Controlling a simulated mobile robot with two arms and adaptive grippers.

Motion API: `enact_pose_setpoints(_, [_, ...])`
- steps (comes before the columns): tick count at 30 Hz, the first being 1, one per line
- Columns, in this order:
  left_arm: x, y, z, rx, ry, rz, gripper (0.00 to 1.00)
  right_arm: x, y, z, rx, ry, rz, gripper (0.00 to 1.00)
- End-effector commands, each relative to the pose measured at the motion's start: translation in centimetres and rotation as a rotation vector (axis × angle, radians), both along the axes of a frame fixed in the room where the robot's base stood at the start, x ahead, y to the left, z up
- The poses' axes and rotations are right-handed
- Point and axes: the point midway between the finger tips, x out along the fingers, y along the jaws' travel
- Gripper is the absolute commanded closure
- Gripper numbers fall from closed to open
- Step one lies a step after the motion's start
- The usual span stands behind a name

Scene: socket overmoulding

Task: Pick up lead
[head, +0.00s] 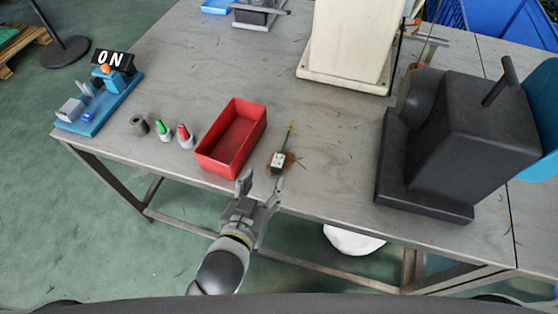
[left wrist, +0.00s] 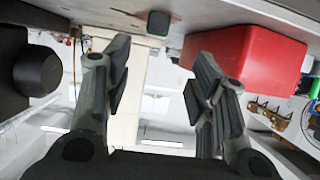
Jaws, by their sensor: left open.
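The lead (head: 278,160) lies on the grey table, near its front edge and right of the red tray. It has a pale block at its near end and a thin dark green stem with a yellowish tip pointing away. My left gripper (head: 261,184) is open and empty at the table's front edge, just short of the lead and apart from it. In the left wrist view, which looks upside down, the open fingers (left wrist: 160,75) frame a gap. A small dark greenish block (left wrist: 158,23), probably the lead's near end, shows beyond them at the table edge. My right gripper is not in view.
The red tray (head: 204,163) stands close left of the lead; it also shows in the left wrist view (left wrist: 255,58). Green (head: 163,131) and red-capped (head: 185,137) bottles stand further left. A black machine (head: 470,125) stands right, a cream machine base (head: 345,82) behind.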

Motion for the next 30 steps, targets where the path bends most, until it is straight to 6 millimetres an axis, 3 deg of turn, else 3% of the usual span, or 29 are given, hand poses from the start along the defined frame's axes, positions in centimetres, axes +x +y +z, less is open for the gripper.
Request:
enact_pose_setpoints(9, [3.8, -1.2, -1.6, 0.001, 0.000, 0.000, 0.48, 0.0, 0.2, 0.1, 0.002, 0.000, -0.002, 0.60])
enact_pose_setpoints(30, [8.7, -3.4, -3.9, 0.000, 0.003, -0.001, 0.48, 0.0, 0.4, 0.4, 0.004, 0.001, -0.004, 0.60])
